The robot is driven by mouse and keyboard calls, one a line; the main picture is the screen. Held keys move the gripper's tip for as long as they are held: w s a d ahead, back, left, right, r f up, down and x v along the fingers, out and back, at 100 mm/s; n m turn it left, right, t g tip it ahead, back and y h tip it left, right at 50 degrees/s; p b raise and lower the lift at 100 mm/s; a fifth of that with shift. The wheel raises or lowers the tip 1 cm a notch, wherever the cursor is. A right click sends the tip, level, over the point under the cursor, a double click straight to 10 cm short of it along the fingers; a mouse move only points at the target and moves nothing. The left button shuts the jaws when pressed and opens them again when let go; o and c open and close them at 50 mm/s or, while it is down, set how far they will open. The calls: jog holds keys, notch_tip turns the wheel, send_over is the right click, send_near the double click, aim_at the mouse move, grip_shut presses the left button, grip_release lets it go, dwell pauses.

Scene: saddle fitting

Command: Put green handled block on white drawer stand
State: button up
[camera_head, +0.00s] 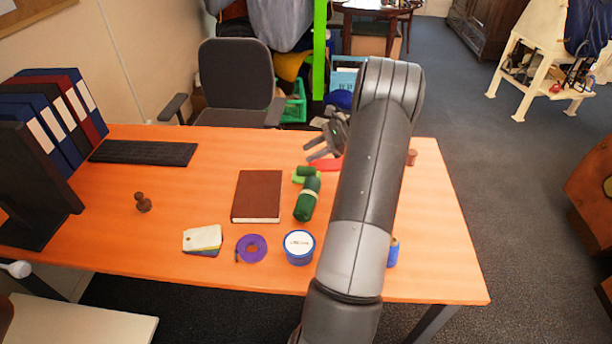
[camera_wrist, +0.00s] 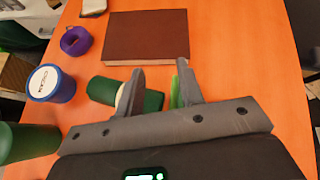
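The green block (camera_head: 305,174) lies on the orange desk beyond a dark green roll with a pale band (camera_head: 307,200). In the wrist view a strip of bright green (camera_wrist: 175,93) shows beside my right-hand finger, mostly hidden by it. My gripper (camera_head: 308,152) is above the desk, just beyond the block in the head view. In the wrist view its fingers (camera_wrist: 159,68) are apart with nothing held between them. A white surface (camera_head: 85,322) with a pale knob-like part above it is at the lower left; I cannot tell whether it is the drawer stand.
A brown book (camera_head: 257,196), purple tape (camera_head: 251,248), blue tin (camera_head: 299,247), stacked cards (camera_head: 202,239) and a wooden stamp (camera_head: 142,203) lie on the desk. A red item (camera_head: 326,165) is beside my gripper. My arm hides part of the desk's right side.

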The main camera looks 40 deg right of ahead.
aim_at(308, 168)
jog(key=s+d+f+m+t, duration=0.1)
jog(key=d+f, duration=0.1)
jog(key=s+d+f+m+t, duration=0.1)
jog(key=d+f, duration=0.1)
jog(key=d, duration=0.1)
jog(key=d+f+m, duration=0.1)
jog(key=d+f, duration=0.1)
jog(key=f, duration=0.1)
jog(key=shift+s+d+m+t, duration=0.35)
jog(key=shift+s+m+t, duration=0.05)
jog(key=x, duration=1)
jog(key=shift+w+a, duration=0.2)
jog(key=shift+a, duration=0.1)
jog(key=shift+c, duration=0.5)
grip_shut()
